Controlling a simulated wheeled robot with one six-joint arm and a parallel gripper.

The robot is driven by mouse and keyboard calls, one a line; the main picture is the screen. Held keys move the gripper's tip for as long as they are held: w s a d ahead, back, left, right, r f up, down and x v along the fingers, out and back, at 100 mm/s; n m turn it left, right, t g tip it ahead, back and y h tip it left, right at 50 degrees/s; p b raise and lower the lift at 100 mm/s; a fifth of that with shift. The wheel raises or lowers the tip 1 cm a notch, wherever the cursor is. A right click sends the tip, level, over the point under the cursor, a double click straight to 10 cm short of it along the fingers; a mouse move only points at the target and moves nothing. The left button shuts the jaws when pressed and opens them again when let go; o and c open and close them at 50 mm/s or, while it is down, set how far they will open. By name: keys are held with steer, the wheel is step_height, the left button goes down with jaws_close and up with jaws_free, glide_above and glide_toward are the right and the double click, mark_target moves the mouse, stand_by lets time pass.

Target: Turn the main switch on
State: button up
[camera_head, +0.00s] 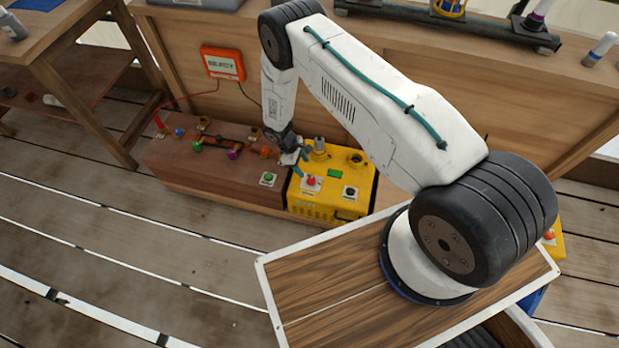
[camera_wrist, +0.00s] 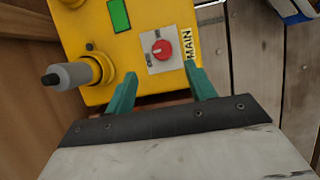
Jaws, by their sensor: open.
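The main switch is a red round knob (camera_wrist: 162,48) on a pale square plate, with the label MAIN (camera_wrist: 190,43) beside it. It sits on a yellow box (camera_wrist: 115,30), which also shows in the head view (camera_head: 318,208); the red knob (camera_head: 311,181) is on its top there. My gripper (camera_wrist: 160,82) is open, its two green fingers apart and empty. The fingertips are near the edge of the switch plate, with the knob just beyond them and between their lines. Whether a fingertip touches the box I cannot tell.
A grey cylinder (camera_wrist: 70,76) stands out from the yellow box, left of my fingers. A green rectangle (camera_wrist: 119,15) and a black knob (camera_head: 350,191) are also on the box. A brown bench with coloured knobs (camera_head: 215,160) adjoins it. An orange sign box (camera_head: 222,63) hangs behind.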

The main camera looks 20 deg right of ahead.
mark_target(311, 179)
steer(key=x, duration=0.8)
steer(key=shift+s+a+f, duration=0.1)
steer(key=shift+s+f, duration=0.05)
steer(key=shift+f, duration=0.2)
steer(key=c, duration=1)
